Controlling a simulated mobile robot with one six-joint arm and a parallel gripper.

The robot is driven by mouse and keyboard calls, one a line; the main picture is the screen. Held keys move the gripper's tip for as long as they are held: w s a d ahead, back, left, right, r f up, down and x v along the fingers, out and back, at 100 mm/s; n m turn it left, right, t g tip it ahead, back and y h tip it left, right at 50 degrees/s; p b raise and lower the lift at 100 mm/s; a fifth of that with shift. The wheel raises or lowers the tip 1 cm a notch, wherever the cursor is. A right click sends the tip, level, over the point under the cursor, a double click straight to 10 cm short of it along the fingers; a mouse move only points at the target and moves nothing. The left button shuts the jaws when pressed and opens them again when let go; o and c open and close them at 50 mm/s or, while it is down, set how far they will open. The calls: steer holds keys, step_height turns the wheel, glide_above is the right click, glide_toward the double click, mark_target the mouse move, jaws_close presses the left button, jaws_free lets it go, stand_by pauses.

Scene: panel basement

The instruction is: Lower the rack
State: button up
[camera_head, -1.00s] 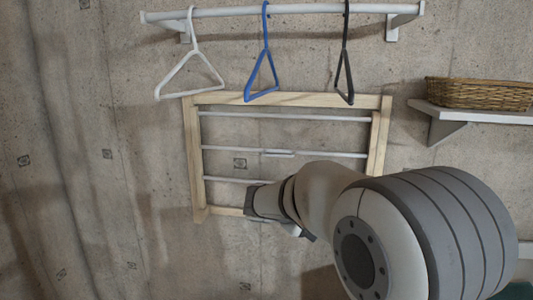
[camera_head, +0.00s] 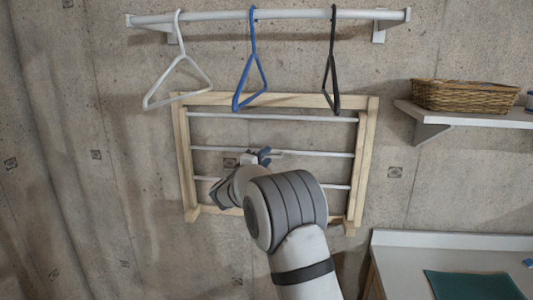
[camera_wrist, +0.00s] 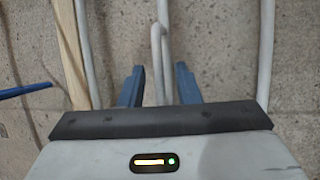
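The rack (camera_head: 273,98) is a pale wooden frame with several white cross bars, standing close to upright against the concrete wall. A small white handle (camera_wrist: 157,45) juts from a middle bar; in the head view it is partly hidden behind my gripper. My gripper (camera_head: 258,157) is at the middle of the rack. In the wrist view my gripper (camera_wrist: 159,86) has its two blue fingers apart, one on each side of the handle, with narrow gaps visible. The lower middle of the rack is hidden by my arm.
A white rail (camera_head: 290,14) above carries a white hanger (camera_head: 165,80), a blue hanger (camera_head: 240,85) and a black hanger (camera_head: 331,75) that overlap the rack's top. At right are a wicker basket (camera_head: 465,96) on a shelf (camera_head: 470,117) and a counter (camera_head: 400,262) with a green mat (camera_head: 472,286).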

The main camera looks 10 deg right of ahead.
steer(key=shift+w+d+r, duration=0.1)
steer(key=shift+w+d, duration=0.3)
steer(key=shift+w, duration=0.05)
jaws_close()
stand_by(0.4)
